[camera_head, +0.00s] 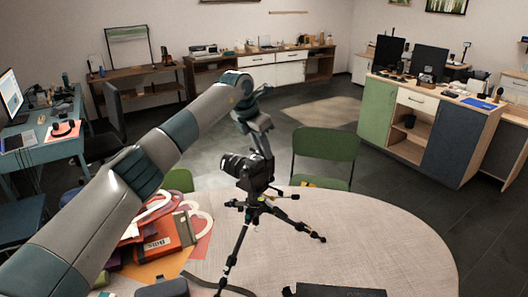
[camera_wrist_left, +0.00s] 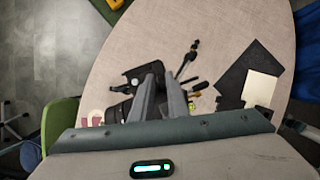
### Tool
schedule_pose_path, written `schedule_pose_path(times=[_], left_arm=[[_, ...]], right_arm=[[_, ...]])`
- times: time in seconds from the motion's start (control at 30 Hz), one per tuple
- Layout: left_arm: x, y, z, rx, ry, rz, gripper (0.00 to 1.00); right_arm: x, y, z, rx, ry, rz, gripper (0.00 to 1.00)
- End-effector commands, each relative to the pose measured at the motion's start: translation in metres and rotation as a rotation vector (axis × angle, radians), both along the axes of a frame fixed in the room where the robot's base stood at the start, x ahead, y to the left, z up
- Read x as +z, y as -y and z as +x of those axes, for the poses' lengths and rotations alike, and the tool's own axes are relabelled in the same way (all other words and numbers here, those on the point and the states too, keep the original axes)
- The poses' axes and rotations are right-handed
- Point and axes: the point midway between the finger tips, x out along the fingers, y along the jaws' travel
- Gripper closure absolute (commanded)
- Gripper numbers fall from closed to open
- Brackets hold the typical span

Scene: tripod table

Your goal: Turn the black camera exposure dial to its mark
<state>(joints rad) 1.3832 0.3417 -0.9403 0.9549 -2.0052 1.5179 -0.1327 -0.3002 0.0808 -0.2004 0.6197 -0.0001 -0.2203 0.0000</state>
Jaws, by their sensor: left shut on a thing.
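The black camera (camera_head: 250,168) stands on a black tripod (camera_head: 254,207) on the table, its lens facing left in the head view. My left gripper (camera_head: 262,150) reaches down from above onto the top of the camera. In the left wrist view its two grey fingers (camera_wrist_left: 158,70) are close together over the camera (camera_wrist_left: 132,77), which they partly cover. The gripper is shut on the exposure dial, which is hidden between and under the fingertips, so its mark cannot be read. My right gripper is not in view.
The pale round table (camera_head: 350,240) has red books (camera_head: 165,238) and papers at its left and a dark flat item (camera_head: 335,290) at the front edge. A green chair (camera_head: 325,150) stands behind it. The table's right side is clear.

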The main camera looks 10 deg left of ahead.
Motion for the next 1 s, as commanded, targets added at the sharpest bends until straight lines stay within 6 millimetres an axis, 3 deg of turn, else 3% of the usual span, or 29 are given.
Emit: schedule_pose_path(times=[0.5, 1.0], left_arm=[[0.0028, -0.0036, 0.0040, -0.373, 0.003, -0.002, 1.00], [0.0015, -0.0035, 0.0046, -0.463, 0.005, -0.002, 1.00]], right_arm=[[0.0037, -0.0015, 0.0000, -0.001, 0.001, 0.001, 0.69], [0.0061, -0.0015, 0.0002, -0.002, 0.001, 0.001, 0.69]])
